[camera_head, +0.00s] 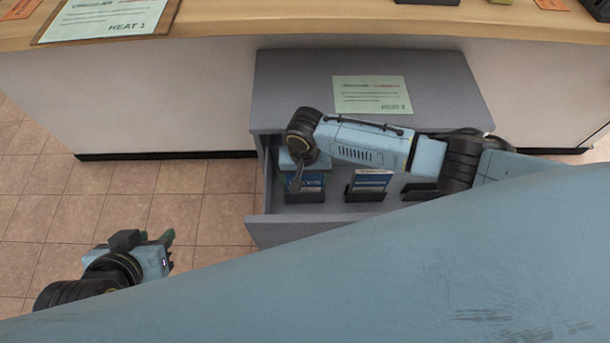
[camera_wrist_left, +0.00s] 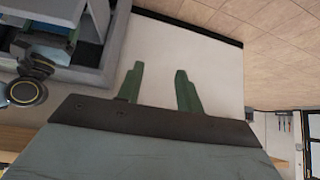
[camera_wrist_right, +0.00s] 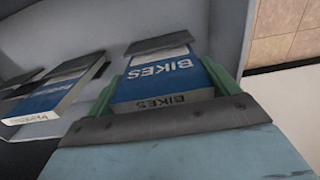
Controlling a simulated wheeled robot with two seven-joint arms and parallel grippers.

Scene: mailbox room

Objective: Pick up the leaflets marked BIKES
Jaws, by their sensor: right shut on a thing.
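The BIKES leaflets (camera_wrist_right: 165,80) are a blue and white stack with BIKES on the face and on the edge, in the right wrist view. They sit at the left end of the open drawer (camera_head: 262,226), partly hidden by my right arm in the head view. My right gripper (camera_wrist_right: 160,92) has its green fingers on both sides of the stack and is shut on it. A dark holder (camera_wrist_right: 162,43) is at the far end of the stack. My left gripper (camera_head: 170,245) is open and empty, out over the floor to the left; its parted fingers show in the left wrist view (camera_wrist_left: 160,84).
Another blue and white leaflet stack (camera_head: 370,180) stands in a holder to the right in the drawer. A green HEAT 2 sheet (camera_head: 372,95) lies on the grey cabinet top (camera_head: 290,85). A clipboard (camera_head: 103,20) lies on the counter above. Floor at left is clear.

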